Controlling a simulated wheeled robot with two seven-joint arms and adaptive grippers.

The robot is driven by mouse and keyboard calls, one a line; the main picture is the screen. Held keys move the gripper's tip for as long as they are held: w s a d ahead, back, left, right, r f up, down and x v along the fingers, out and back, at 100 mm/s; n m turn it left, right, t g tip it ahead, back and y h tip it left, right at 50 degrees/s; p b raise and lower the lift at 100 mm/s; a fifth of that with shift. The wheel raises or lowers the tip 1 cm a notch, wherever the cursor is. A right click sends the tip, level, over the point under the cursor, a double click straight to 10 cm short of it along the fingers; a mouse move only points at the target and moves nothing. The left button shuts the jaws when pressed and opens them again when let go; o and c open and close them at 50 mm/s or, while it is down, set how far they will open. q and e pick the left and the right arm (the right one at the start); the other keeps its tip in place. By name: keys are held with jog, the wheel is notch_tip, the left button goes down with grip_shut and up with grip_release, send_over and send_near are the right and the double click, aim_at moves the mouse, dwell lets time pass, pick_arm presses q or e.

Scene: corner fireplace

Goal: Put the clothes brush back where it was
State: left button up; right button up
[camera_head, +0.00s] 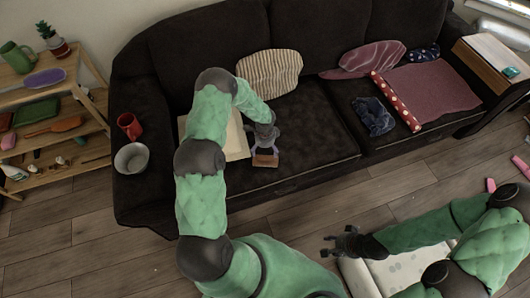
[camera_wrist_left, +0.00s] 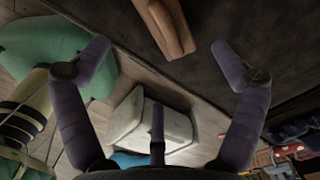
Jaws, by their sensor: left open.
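A brown wooden block-like thing, which looks like the clothes brush (camera_head: 265,160), lies at the front edge of the sofa seat. In the left wrist view the wooden brush (camera_wrist_left: 168,27) shows at the top, just beyond the gap between the fingertips. My left gripper (camera_head: 262,147) is right at the brush in the head view, partly hiding it. Its fingers (camera_wrist_left: 162,50) are spread apart with nothing between them. My right gripper (camera_head: 327,245) is low over the floor in front of the sofa, its fingers apart and empty.
The dark sofa (camera_head: 310,125) carries a striped cushion (camera_head: 268,74), a pale board (camera_head: 236,138) and a folded blue cloth (camera_head: 373,116). A wooden shelf (camera_head: 75,97) stands at left.

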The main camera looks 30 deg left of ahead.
pick_arm(q)
jog(key=s+d+n+h, duration=0.25)
jog(key=s+d, duration=0.25)
jog(key=d, duration=0.3)
jog(key=s+d+n+h, duration=0.1)
jog(key=s+d+n, duration=0.35)
jog(key=d, duration=0.25)
jog(key=s+d+r+n, duration=0.2)
jog(key=s+d+n, duration=0.1)
jog(key=s, duration=0.4)
jog(key=s+d+r+n, duration=0.2)
jog(key=s+d+n, duration=0.2)
jog(key=s, duration=0.3)
jog(key=shift+d+n, duration=0.2)
jog(key=shift+n, duration=0.3)
jog(key=shift+r+h, duration=0.1)
jog(key=shift+h, duration=0.15)
